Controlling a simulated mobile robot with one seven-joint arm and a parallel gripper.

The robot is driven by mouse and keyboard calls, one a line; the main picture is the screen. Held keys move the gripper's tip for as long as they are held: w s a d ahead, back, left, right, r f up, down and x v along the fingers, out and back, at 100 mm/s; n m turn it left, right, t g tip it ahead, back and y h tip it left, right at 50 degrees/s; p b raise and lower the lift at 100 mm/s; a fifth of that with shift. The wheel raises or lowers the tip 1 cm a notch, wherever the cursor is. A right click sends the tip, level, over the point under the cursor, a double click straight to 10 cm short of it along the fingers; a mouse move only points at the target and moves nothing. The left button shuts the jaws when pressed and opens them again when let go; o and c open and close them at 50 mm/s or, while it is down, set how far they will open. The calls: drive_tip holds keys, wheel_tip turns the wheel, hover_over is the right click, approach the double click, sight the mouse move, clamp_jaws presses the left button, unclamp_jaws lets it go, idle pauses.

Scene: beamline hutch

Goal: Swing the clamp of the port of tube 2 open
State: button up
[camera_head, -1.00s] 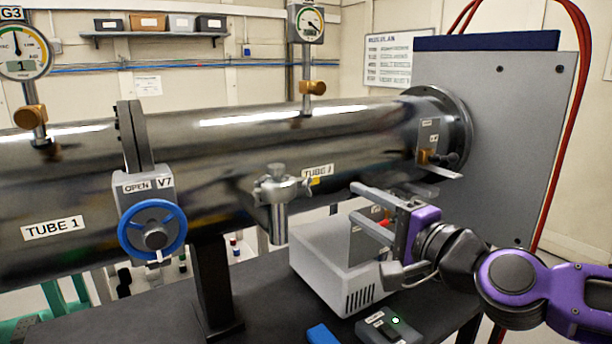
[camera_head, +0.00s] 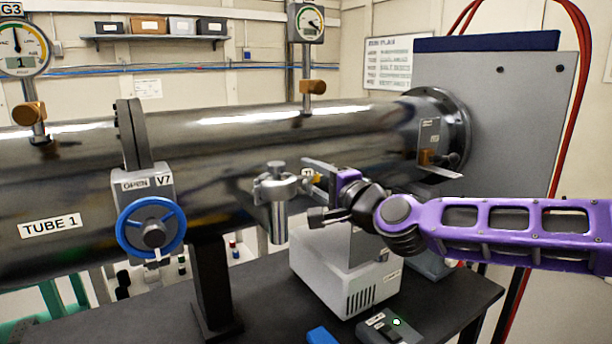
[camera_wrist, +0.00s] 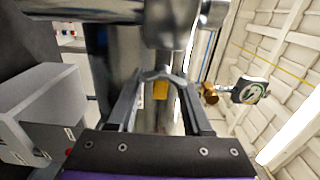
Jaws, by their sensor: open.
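The port of tube 2 (camera_head: 279,222) is a short silver stub on the side of the large steel tube 2 (camera_head: 375,135). The metal clamp (camera_head: 278,188) sits around its top. In the wrist view the silver port (camera_wrist: 170,32) is just ahead of my fingers. A small yellow tag (camera_wrist: 160,90) shows between the fingers. My gripper (camera_head: 312,191) is open, just right of the clamp, with its fingers pointing toward it. The wrist view shows both fingers of my gripper (camera_wrist: 159,82) apart; whether they touch the clamp I cannot tell. My gripper hides most of the tube's label.
A blue-wheeled valve (camera_head: 152,228) marked V7 and OPEN stands left of the port. A light grey box (camera_head: 345,285) stands on the dark table (camera_head: 262,310) below my gripper. A gauge (camera_head: 306,22) rises above the tube. A grey panel (camera_head: 500,120) stands at the right.

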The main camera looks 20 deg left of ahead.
drive_tip(key=shift+x, duration=1.05)
drive_tip(key=shift+c, duration=0.2)
clamp_jaws()
idle(0.6)
